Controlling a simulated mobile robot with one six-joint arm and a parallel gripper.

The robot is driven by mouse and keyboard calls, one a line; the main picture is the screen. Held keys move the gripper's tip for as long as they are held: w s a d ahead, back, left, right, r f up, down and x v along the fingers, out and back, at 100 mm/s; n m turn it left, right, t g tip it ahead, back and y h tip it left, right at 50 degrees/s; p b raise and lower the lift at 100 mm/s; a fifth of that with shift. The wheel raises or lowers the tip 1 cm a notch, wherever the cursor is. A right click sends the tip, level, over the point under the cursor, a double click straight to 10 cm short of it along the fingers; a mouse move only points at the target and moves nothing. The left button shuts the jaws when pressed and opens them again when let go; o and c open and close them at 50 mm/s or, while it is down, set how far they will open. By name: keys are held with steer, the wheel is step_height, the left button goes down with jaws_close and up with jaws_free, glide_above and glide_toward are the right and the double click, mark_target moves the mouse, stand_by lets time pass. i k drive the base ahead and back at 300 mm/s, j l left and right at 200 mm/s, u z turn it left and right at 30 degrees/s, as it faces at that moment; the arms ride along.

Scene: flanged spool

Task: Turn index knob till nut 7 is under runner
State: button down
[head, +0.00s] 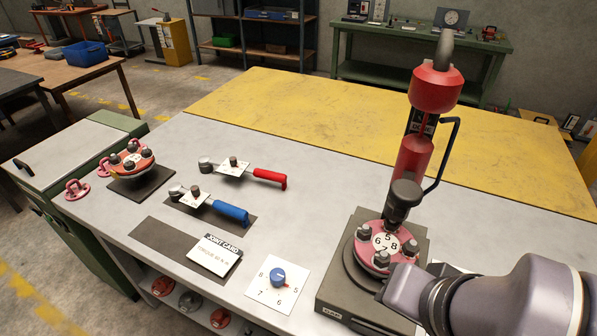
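The blue index knob (277,276) sits on a white plate (262,300) marked with 5, 6, 7 and 8. Its small red pointer seems to face the 5. The pink flange (366,248) has a white numbered disc (386,242) and stands on a dark clamp base (335,285). The 7 is on the near side. My gripper (398,290) is right of the knob, apart from it; its fingers cannot be made out.
A white joint card (215,254) lies left of the knob plate. Blue-handled (230,211) and red-handled (269,177) tools lie farther back. Another spool (130,160) stands at the far left. The grey bench between the tools and clamp base is clear.

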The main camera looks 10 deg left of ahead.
mark_target(277, 275)
steer(key=l+u, duration=0.1)
steer(key=u, duration=0.3)
steer(key=l+u, duration=0.1)
steer(key=u, duration=0.7)
